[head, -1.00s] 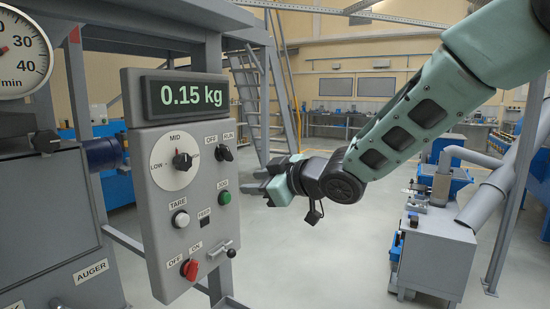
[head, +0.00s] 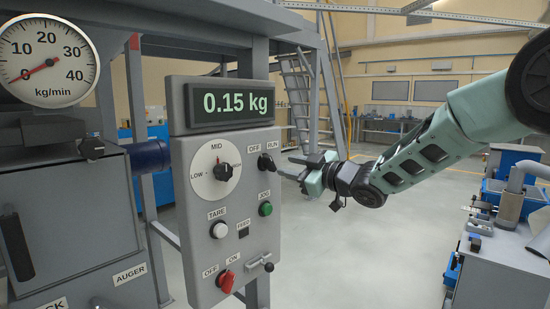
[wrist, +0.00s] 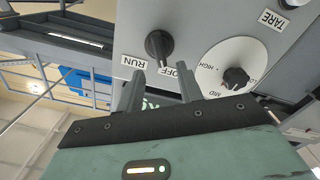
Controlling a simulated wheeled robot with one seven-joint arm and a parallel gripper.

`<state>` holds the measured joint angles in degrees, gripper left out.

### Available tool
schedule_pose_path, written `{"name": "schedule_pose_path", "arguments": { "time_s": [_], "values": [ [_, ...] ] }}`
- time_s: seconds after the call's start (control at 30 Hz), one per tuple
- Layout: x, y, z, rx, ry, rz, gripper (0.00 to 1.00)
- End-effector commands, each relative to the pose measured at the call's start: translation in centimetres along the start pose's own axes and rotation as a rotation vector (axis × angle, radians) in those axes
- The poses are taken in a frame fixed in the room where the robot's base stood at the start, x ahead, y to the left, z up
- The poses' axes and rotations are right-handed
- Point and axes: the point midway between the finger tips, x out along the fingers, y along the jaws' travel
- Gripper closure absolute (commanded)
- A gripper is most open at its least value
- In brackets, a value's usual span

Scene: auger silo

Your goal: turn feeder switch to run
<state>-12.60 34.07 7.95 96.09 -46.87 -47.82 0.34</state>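The feeder switch (head: 266,162) is a small black knob under OFF and RUN labels at the upper right of the grey control panel (head: 196,262). In the wrist view the knob (wrist: 158,46) appears upside down, its narrow end leaning slightly toward the OFF label. My gripper (head: 290,165) is just right of the knob in the head view. The fingertips lie just below the knob in that picture, near the labels. I cannot tell whether they touch the panel.
Close to the switch are a LOW-MID-HIGH dial (head: 222,172), a green JOG button (head: 265,209) and a white TARE button (head: 220,230). A red OFF/ON switch (head: 227,281) and a small lever (head: 260,263) sit lower. The floor right of the panel is open.

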Motion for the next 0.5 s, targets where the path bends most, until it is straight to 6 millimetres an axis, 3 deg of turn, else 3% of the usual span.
{"name": "schedule_pose_path", "arguments": {
  "time_s": [0.2, 0.5],
  "values": [
    [4.0, 0.0, -0.2, 0.001, 0.001, -0.001, 0.64],
    [6.0, 0.0, -0.1, 0.000, 0.000, 0.000, 0.64]
  ]
}}
